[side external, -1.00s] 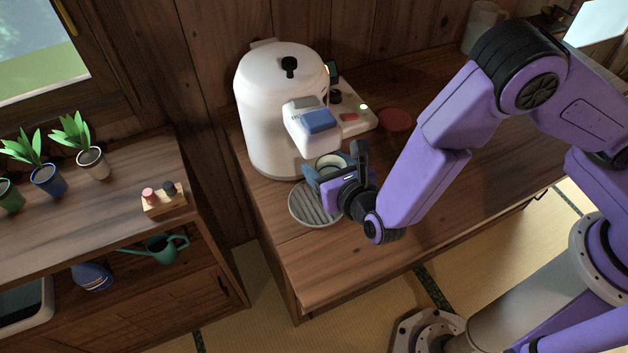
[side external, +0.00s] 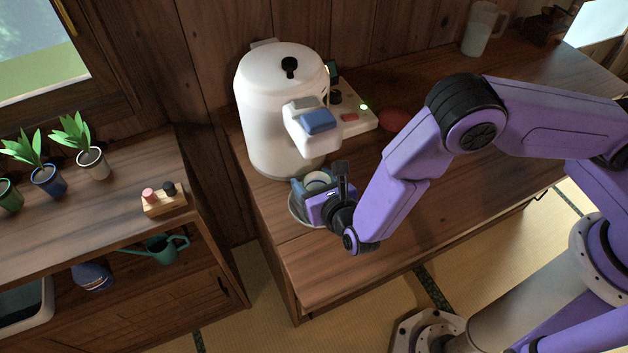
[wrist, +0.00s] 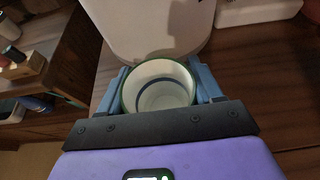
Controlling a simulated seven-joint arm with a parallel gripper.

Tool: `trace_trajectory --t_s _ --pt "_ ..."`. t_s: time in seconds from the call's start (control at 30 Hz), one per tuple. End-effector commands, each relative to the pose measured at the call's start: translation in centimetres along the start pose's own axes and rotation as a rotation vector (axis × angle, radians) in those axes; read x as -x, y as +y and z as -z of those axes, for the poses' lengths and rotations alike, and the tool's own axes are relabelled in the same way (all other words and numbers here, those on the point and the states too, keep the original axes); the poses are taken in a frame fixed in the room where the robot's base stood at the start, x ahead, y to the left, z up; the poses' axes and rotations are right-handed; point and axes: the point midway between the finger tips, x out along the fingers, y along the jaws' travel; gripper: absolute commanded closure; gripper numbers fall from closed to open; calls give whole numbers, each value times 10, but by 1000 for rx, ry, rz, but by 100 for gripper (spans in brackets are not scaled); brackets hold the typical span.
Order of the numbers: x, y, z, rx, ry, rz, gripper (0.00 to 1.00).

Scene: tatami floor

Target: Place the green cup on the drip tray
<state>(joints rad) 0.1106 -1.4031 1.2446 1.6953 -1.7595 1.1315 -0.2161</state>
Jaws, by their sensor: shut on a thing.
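The green cup (wrist: 159,88) is in the wrist view, seen from above. It has a green rim and a pale inside with a dark ring, and looks empty. My gripper (wrist: 160,87) is shut on it, with a blue finger on each side. In the side view the cup (side external: 317,178) is upright between the fingers of my gripper (side external: 316,182), below the spout of the white dispenser. The drip tray (side external: 296,208) is a round grey plate under my gripper, mostly hidden by it. I cannot tell whether the cup touches the tray.
The white dispenser (side external: 275,110) with a blue lever (side external: 318,121) stands right behind the cup. The counter's front right is clear. Potted plants (side external: 91,152) stand on the left cabinet.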

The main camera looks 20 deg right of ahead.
Motion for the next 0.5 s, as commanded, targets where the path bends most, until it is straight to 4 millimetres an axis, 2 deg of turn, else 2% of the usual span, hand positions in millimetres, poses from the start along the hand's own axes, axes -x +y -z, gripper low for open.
trace_trajectory --t_s 0.07,0.1,0.17,0.2,0.5 --pt "-1 0 2 1 0 0 73" --pt "-1 0 3 1 0 1 32" --pt "-1 0 2 0 0 0 12" --pt "-1 0 2 0 0 0 10" --pt "0 0 1 0 0 0 10"
